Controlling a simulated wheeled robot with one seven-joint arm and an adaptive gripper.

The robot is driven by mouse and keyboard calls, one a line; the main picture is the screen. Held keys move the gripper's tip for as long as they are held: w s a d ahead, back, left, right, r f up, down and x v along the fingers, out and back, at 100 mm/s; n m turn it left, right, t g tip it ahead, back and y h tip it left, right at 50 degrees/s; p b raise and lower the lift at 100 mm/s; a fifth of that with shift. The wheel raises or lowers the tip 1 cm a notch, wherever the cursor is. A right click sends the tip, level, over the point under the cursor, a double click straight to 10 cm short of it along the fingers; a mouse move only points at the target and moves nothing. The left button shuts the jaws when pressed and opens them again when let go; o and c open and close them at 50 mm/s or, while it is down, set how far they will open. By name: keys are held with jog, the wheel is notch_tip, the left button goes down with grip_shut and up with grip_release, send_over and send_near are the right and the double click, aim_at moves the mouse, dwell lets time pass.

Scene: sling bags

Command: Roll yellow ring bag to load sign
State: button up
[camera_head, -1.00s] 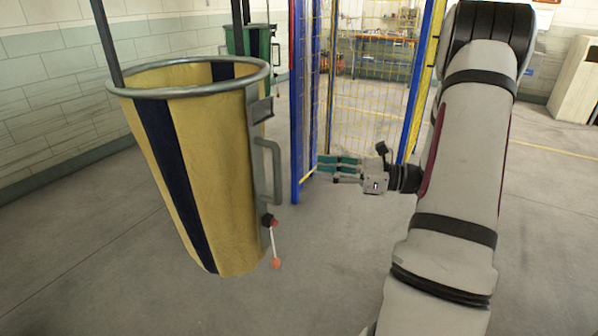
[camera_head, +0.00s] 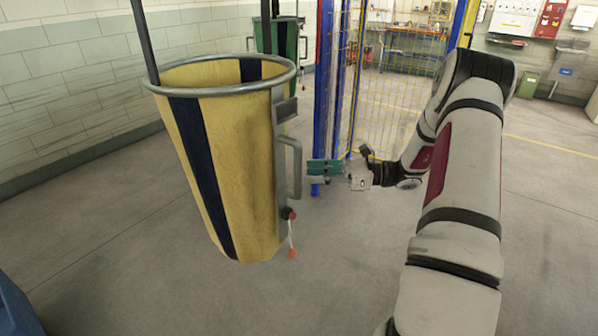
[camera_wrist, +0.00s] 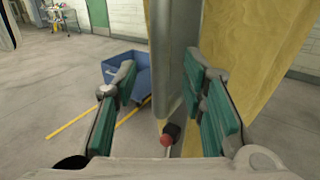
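The yellow ring bag (camera_head: 238,165) hangs upright in the left half of the head view. It has dark blue stripes, a grey ring rim, a grey side handle (camera_head: 297,168) and a small red-ended lever (camera_head: 291,232) below that. My gripper (camera_head: 314,171) is just right of the handle with its green-padded fingers pointing at it. In the wrist view my gripper (camera_wrist: 162,95) is open, with the grey handle (camera_wrist: 167,60) showing between the fingers; contact is not visible. I cannot make out a load sign in either view.
A green bag (camera_head: 284,38) hangs behind. A blue-framed yellow mesh fence (camera_head: 345,80) stands beyond my gripper. A blue bin (camera_wrist: 120,68) shows in the wrist view, and a blue object (camera_head: 15,308) at the head view's lower left. Much grey floor around the bag is clear.

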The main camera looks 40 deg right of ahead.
aim_at(298, 173)
jog(key=shift+p+x, duration=0.3)
jog(key=shift+x, duration=2.25)
grip_shut()
